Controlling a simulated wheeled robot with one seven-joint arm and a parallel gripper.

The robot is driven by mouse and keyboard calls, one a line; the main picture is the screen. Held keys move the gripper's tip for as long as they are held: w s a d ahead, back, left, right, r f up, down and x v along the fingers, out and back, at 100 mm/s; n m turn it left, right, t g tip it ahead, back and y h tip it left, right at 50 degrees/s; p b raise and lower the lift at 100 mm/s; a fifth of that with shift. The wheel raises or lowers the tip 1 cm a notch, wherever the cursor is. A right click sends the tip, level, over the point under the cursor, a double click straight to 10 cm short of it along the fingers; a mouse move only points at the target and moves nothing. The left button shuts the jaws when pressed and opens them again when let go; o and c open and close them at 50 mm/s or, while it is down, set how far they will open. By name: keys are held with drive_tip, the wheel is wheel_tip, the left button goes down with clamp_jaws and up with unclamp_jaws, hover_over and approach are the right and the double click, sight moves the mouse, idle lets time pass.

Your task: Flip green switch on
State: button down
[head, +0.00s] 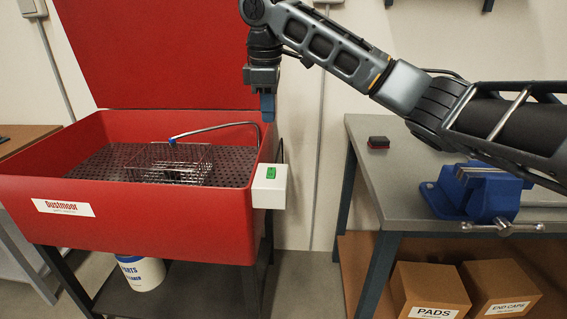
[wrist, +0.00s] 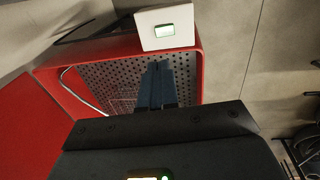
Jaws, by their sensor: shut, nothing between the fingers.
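The green switch (head: 270,173) sits on a white box (head: 268,192) fixed to the right front corner of the red parts washer (head: 130,215). In the wrist view the green switch (wrist: 164,30) is a small lit-looking rectangle on the white box (wrist: 150,16), beyond my fingertips. My gripper (head: 267,112) points down over the washer's right rim, above and behind the switch box, apart from it. In the wrist view its blue fingers (wrist: 158,70) are together and empty. Which way the switch is set cannot be told.
A wire basket (head: 170,163) and a bent spout (head: 215,129) are in the washer basin, and its red lid (head: 160,50) stands open behind. A grey workbench (head: 410,165) with a blue vise (head: 480,190) and a small dark-red block (head: 378,142) stands right.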

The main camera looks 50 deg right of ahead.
sight(271, 169)
drive_tip(key=shift+f, duration=0.1)
drive_tip(key=f, duration=0.4)
drive_tip(key=d+f, duration=0.1)
drive_tip(key=f, duration=0.4)
drive_tip(key=w+f+b, duration=0.1)
drive_tip(key=f, duration=0.3)
drive_tip(key=shift+d+f, duration=0.25)
drive_tip(key=shift+f, duration=0.1)
drive_tip(key=shift+w, duration=0.15)
